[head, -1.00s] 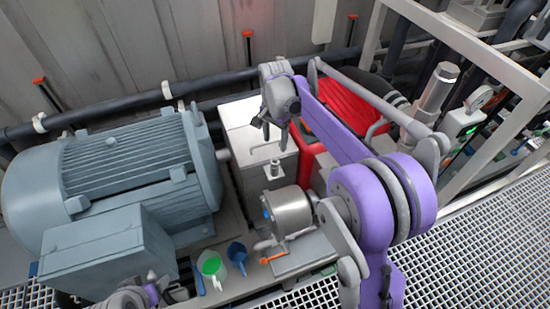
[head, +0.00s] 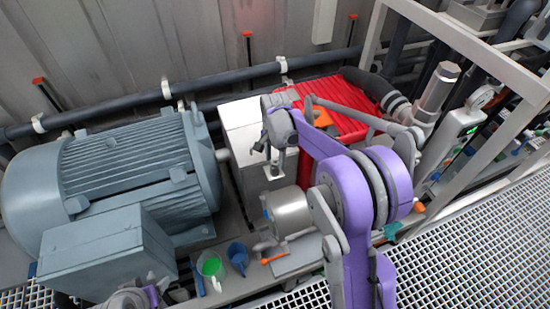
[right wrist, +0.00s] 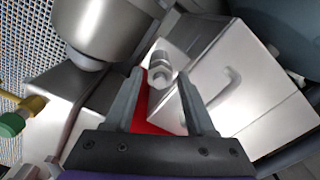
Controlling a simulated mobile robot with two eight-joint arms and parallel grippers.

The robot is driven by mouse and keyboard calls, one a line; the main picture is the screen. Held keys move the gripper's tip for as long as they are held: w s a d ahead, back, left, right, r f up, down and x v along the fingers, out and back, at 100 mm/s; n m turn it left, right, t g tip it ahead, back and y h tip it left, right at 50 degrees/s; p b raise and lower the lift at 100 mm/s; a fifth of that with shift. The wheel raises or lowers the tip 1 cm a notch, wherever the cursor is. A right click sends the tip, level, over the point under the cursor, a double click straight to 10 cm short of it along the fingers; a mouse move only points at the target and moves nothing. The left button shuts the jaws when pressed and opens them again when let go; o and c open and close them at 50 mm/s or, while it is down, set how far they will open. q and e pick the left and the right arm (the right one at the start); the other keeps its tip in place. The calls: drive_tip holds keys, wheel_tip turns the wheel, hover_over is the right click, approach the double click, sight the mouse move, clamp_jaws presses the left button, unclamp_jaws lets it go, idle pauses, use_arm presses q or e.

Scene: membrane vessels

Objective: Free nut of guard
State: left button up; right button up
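The guard is a pale box (head: 238,122) between the motor and the red machine. In the right wrist view its white face (right wrist: 262,85) carries a bent handle. A metal nut (right wrist: 160,76) on a short stud shows beside the guard, ahead of the fingers. My right gripper (right wrist: 161,84) is open, one finger on each side of the nut in the picture; I see no contact. In the head view my right gripper (head: 268,150) hangs over the guard and hides part of it. My left gripper (head: 150,292) is partly visible at the bottom edge; its fingers are unclear.
A big grey-blue motor (head: 130,170) fills the left. A steel cylinder (head: 287,212) stands just in front of the guard. A green-filled cup (head: 210,264), a blue funnel (head: 237,254) and an orange-handled tool (head: 272,257) lie near the front. Red machinery (head: 350,95) is behind.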

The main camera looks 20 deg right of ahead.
clamp_jaws()
drive_tip(key=n+b, duration=0.1)
drive_tip(key=n, duration=0.2)
drive_tip(key=shift+n, duration=0.3)
drive_tip(key=n+b, duration=0.1)
drive_tip(key=n, duration=0.2)
drive_tip(key=shift+n, duration=0.3)
drive_tip(key=n, duration=0.3)
drive_tip(key=shift+n, duration=0.3)
drive_tip(key=shift+n+b, duration=0.45)
drive_tip(key=shift+n, duration=1.45)
drive_tip(key=shift+o, duration=1.4)
unclamp_jaws()
